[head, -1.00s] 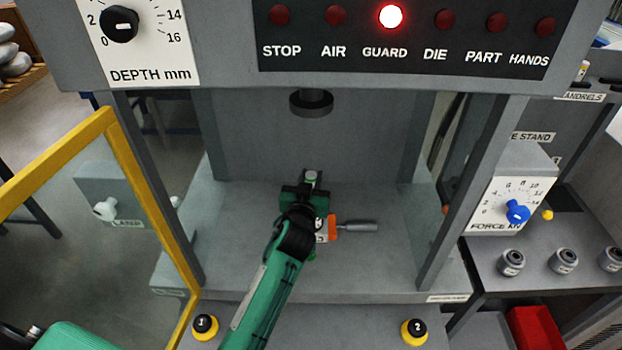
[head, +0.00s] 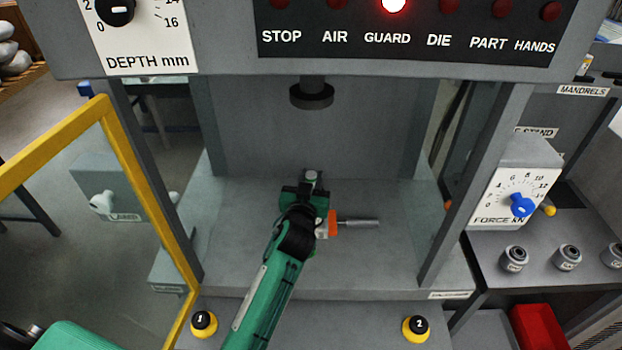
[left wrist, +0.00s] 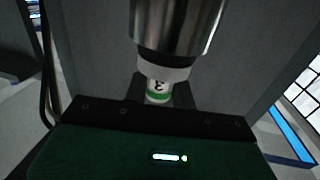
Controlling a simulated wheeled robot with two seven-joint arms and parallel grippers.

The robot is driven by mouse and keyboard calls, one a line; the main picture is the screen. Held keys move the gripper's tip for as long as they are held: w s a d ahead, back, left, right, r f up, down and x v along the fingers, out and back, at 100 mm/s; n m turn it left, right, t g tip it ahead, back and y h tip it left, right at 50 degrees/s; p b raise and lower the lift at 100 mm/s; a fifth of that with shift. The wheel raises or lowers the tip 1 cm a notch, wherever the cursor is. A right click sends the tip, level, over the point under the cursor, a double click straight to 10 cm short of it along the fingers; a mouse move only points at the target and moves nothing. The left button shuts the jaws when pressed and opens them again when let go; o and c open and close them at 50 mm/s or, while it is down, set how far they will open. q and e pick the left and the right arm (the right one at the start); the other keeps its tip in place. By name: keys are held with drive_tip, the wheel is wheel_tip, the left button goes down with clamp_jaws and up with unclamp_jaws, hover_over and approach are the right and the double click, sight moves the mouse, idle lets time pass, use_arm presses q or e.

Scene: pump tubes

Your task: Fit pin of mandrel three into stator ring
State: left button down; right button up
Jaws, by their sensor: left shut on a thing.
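My left gripper (head: 311,184) is shut on mandrel three (left wrist: 157,90) over the press bed, below the ram (head: 312,94). The mandrel shows a white label with a 3 and a green band between the dark fingers in the left wrist view. A large shiny steel cylinder (left wrist: 178,25) with a pale rim fills the top of that view, against or just behind the mandrel; I cannot tell which part it is. The stator ring cannot be made out in the head view, and the pin is hidden. My right gripper is not in view.
An orange block with a grey handle (head: 360,223) points right beside the gripper. Press posts stand on both sides. A yellow-framed guard (head: 60,145) is at left. Palm buttons (head: 204,323) sit in front. Several grey cylinders (head: 514,258) stand on the right shelf. The GUARD lamp (head: 393,5) is lit.

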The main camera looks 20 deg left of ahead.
use_arm(q)
drive_tip(key=shift+r, duration=0.1)
drive_tip(key=shift+r+p, duration=0.5)
idle(0.5)
idle(0.8)
drive_tip(key=shift+f+b, duration=0.6)
idle(0.3)
drive_tip(key=c, duration=1.1)
unclamp_jaws()
drive_tip(key=shift+s, duration=0.1)
